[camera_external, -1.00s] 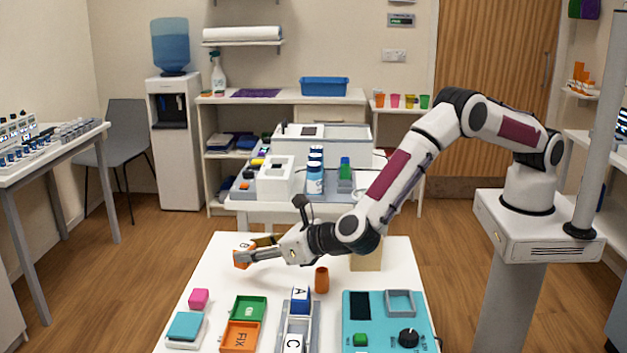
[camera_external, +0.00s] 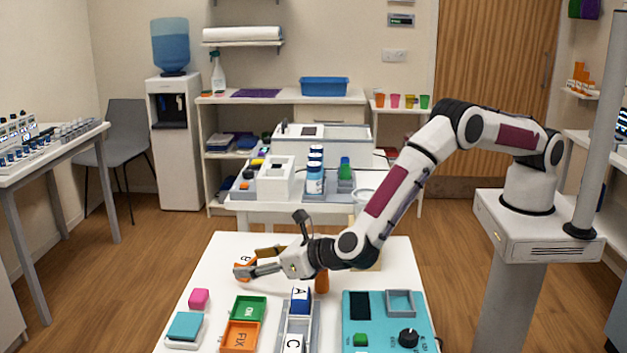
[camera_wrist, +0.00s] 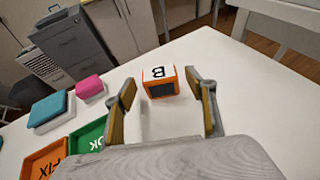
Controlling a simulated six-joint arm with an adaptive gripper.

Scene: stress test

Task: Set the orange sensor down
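The orange sensor (camera_wrist: 161,82), a small block with an orange body, a white top marked B and a dark face, appears to rest on the white table (camera_wrist: 225,55). In the external view the sensor (camera_external: 243,271) is near the table's back left part, partly covered by a finger. My gripper (camera_wrist: 160,79) is open, with one finger on each side of the sensor and a narrow gap showing on both sides. My gripper (camera_external: 250,262) is low over the table in the external view.
A pink block (camera_external: 199,298), a teal-topped block (camera_external: 185,327), a green OK tray (camera_external: 248,309) and an orange FIX tray (camera_external: 240,337) lie nearer the front. A rack with A and C blocks and a teal panel (camera_external: 380,318) are to the right. Table around the sensor is clear.

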